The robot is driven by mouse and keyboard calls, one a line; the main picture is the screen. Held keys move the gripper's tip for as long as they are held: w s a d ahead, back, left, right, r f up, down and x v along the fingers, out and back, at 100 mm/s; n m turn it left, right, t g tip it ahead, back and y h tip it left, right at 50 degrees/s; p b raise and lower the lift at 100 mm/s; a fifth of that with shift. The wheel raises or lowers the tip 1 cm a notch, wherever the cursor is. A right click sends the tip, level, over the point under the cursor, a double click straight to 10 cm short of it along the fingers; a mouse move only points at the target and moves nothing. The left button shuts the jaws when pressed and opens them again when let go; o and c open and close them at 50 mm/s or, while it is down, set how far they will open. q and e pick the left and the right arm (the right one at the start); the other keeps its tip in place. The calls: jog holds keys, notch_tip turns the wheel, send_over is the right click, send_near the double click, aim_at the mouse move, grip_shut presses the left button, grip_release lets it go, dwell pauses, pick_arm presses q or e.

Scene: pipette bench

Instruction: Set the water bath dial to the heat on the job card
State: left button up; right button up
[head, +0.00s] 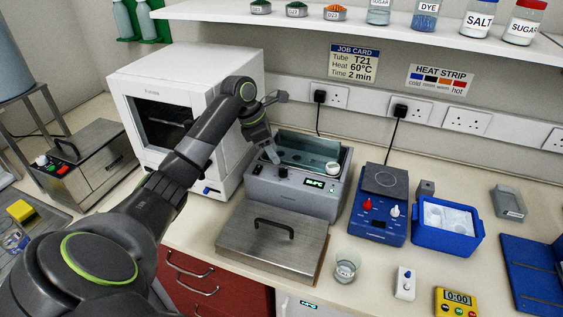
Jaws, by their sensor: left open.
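The grey water bath (262,187) stands open at the back middle of the bench, with water in its basin. Its dark dial (283,172) is on the front face, left of a small green display (320,184) whose reading is too small to be sure of. The job card (353,63) on the back wall reads Tube T21, Heat 60°C, Time 2 min. My left gripper (271,154) is open and points down at the bath's front rim, just above and left of the dial. I cannot tell whether it touches the bath. My right gripper is out of view.
A metal lid with a black handle (274,228) lies in front of the bath. A white box-shaped machine (180,75) stands to the left. A blue hotplate-like device (378,215), blue ice box (447,238), glass beaker (345,270) and yellow timer (456,302) are to the right.

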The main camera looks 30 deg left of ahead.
aim_at(283, 169)
pick_arm(q)
jog(key=x, duration=0.5)
jog(key=shift+d+f+p, duration=0.15)
jog(key=shift+f+p, duration=0.15)
jog(key=shift+p, duration=0.1)
jog(key=shift+w+d+f, duration=0.1)
jog(key=shift+w+f, duration=0.1)
jog(key=shift+f, duration=0.35)
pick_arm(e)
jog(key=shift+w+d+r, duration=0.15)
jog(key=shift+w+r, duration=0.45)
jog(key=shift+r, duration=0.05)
